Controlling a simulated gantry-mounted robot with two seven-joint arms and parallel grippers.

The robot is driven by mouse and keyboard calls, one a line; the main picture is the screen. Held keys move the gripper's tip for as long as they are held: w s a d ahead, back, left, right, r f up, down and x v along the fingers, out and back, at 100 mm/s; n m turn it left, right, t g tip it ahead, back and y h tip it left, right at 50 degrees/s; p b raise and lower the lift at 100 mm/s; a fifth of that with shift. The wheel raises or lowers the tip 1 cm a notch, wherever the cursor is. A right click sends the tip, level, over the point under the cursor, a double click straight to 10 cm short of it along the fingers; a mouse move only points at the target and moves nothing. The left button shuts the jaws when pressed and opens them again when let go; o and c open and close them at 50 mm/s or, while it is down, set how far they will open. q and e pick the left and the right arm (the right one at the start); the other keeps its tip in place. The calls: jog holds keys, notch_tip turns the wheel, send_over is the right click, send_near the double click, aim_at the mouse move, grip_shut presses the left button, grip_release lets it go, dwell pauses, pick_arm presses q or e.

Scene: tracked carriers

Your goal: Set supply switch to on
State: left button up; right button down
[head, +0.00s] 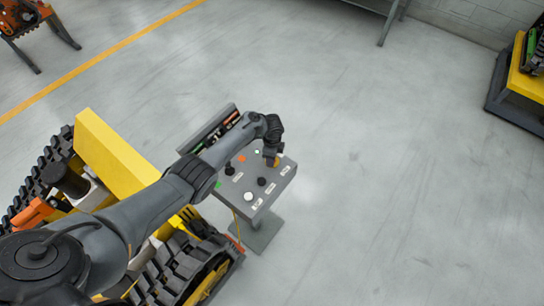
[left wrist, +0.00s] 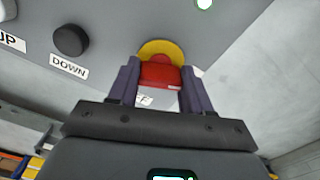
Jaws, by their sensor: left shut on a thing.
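The supply switch appears to be the red handle (left wrist: 160,76) on a round yellow plate (left wrist: 160,46) in the left wrist view. My left gripper (left wrist: 160,67) is shut on the red handle, with one finger on each side of it. A white label below the handle is mostly hidden, so I cannot read it or tell the switch's setting. In the head view my left gripper (head: 271,154) is at the far right part of the grey control panel (head: 252,178), largely covering the switch. My right gripper is not in view.
A black button (left wrist: 70,40) with a DOWN label (left wrist: 68,67) sits left of the switch. The panel stands on a pedestal (head: 262,232) beside a yellow tracked carrier (head: 112,155). Open grey floor lies to the right. Another carrier (head: 525,80) is at the far right.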

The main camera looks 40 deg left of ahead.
pick_arm(q)
jog(key=m, duration=0.3)
jog(key=shift+b, duration=0.35)
jog(key=shift+m, duration=0.6)
jog(key=o, duration=1.1)
jog(key=shift+c, duration=0.2)
jog(key=shift+r, duration=0.15)
